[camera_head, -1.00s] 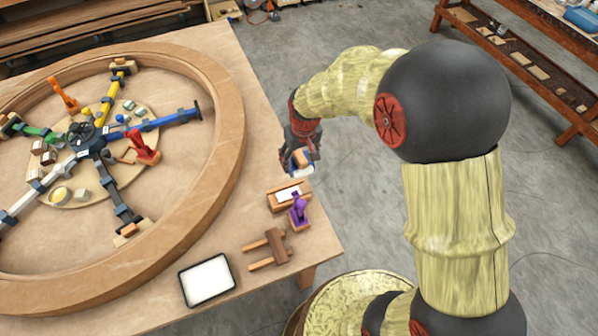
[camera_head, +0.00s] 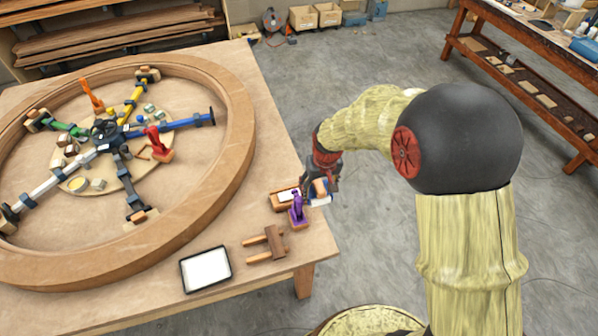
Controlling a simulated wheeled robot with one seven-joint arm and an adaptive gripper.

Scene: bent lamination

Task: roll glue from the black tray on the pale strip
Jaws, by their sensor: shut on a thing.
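The black tray (camera_head: 184,277) lies flat near the front edge of the workbench, with a white layer filling it. My gripper (camera_head: 319,193) is at the right edge of the bench, beside the purple clamp and away from the tray. It is shut on a small tool with a wooden part and a white and blue part (camera_head: 320,202); it looks like a roller, but its detail is too small to be sure. I cannot single out the pale strip with certainty. My fingertips are partly hidden by my wrist.
A large wooden ring (camera_head: 238,150) with coloured spokes and clamps fills the bench's left part. Open floor lies right of the bench.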

